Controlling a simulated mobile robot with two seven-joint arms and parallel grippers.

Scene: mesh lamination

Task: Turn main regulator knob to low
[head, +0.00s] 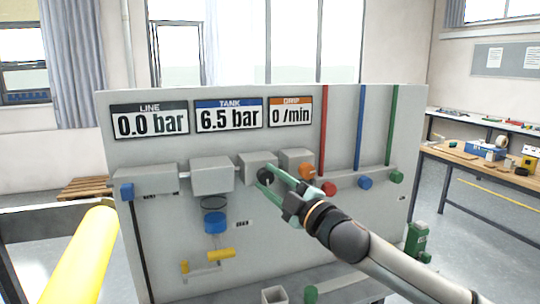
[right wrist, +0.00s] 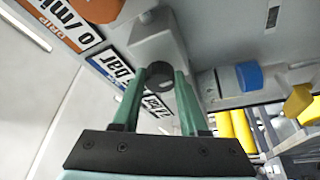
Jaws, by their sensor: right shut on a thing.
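The black knob (head: 265,175), which appears to be the main regulator knob, sticks out from the front of a grey box (head: 258,161) on the panel. My right gripper (head: 267,178) has its green fingers closed around this knob. In the right wrist view the black knob (right wrist: 160,73) sits between the two fingertips (right wrist: 160,78). No readable setting mark shows on the knob. The line display (head: 150,121) reads 0.0 bar, the tank display (head: 229,115) 6.5 bar and the drip display (head: 290,112) 0 /min. My left gripper is not in view.
An orange knob (head: 307,172) and a red knob (head: 329,188) are close to the right of my gripper. A blue bowl (head: 215,222) and a yellow lever (head: 221,254) are lower left. A workbench (head: 490,172) is at right.

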